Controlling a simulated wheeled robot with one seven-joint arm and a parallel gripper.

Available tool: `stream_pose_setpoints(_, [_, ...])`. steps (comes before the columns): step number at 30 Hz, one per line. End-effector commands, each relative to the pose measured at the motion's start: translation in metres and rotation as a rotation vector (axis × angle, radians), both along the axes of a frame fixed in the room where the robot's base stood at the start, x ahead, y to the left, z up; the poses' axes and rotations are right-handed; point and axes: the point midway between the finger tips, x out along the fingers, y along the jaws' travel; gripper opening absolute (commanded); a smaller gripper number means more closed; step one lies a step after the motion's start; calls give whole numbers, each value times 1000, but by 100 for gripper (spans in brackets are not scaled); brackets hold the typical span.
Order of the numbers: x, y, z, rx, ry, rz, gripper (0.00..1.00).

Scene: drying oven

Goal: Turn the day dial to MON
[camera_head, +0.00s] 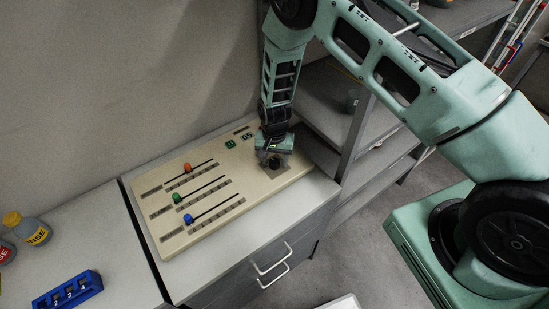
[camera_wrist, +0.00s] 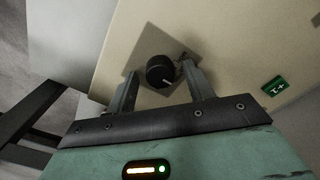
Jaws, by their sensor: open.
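The day dial (camera_wrist: 160,72) is a round black knob with a light pointer line, on a grey plate of the beige control panel (camera_wrist: 108,55). In the wrist view my gripper (camera_wrist: 157,80) is open, with one finger on each side of the dial. In the head view my gripper (camera_head: 270,160) points down over the right end of the panel (camera_head: 240,188) and mostly hides the dial.
A blue rack (camera_head: 68,291) and bottles (camera_head: 28,228) stand on the left counter. A shelf unit (camera_head: 350,135) stands close on the right.

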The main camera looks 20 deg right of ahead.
Motion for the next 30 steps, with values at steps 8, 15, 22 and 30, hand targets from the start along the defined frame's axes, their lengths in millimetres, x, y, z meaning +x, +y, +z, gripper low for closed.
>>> stream_pose_setpoints(8, [0,0,0,0,0,0,8])
stream_pose_setpoints(15, [0,0,-1,0,0,29,8])
stream_pose_setpoints(22, [0,0,-3,0,-1,148,8])
stream_pose_setpoints(30, [1,0,-4,1,-2,383,8])
